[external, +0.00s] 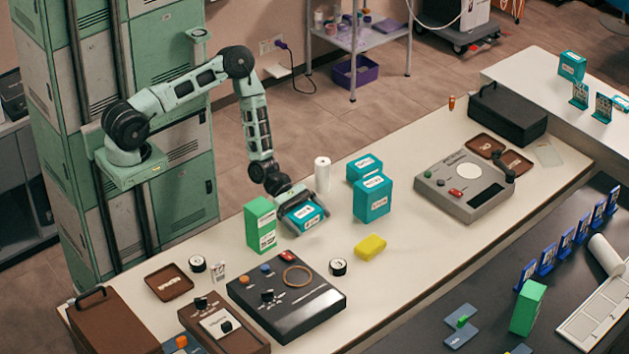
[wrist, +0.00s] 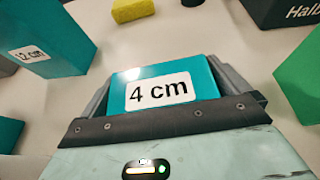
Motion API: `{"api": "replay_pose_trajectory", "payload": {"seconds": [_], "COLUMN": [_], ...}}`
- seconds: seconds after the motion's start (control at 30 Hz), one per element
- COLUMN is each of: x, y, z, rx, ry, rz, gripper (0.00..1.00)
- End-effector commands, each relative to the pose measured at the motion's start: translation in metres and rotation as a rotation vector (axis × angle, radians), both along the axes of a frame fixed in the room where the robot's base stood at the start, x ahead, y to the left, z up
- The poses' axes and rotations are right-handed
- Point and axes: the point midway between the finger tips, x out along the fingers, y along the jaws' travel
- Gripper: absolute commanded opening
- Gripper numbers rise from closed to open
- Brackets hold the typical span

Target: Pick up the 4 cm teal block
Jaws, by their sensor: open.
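The teal block (external: 305,212) with a white label stands on the light table. In the wrist view the teal block (wrist: 168,76) reads "4 cm" and sits between the two jaws. My gripper (external: 308,220) is down around it, reaching in from the upper left. In the wrist view the fingers of my gripper (wrist: 168,95) stand open, one on each side of the block. The block's lower part is hidden behind the gripper body, and I cannot tell whether either finger touches it.
A larger teal block (external: 372,200), labelled 12 cm in the wrist view (wrist: 48,40), and another teal block (external: 364,167) stand to the right. A green box (external: 261,226) is close on the left. A yellow block (external: 370,246), black console (external: 318,308) and white cylinder (external: 322,175) are nearby.

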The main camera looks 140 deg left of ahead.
Motion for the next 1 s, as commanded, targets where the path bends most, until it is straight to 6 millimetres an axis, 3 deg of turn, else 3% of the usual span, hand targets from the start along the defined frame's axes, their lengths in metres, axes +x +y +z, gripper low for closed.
{"api": "replay_pose_trajectory", "payload": {"seconds": [0.03, 0.17, 0.2, 0.63, 1.0], "x": [0.0, 0.0, 0.0, 0.0, 0.0], "y": [0.0, 0.0, 0.0, 0.001, 0.001], "z": [0.0, 0.0, 0.0, 0.01, 0.069], "rx": [0.0, 0.0, 0.0, 0.004, 0.007], "ry": [0.0, 0.0, 0.0, -0.002, -0.001], "rz": [0.0, 0.0, 0.0, -0.001, -0.003], "gripper": [1.0, 0.64, 0.61, 0.61, 0.61]}}
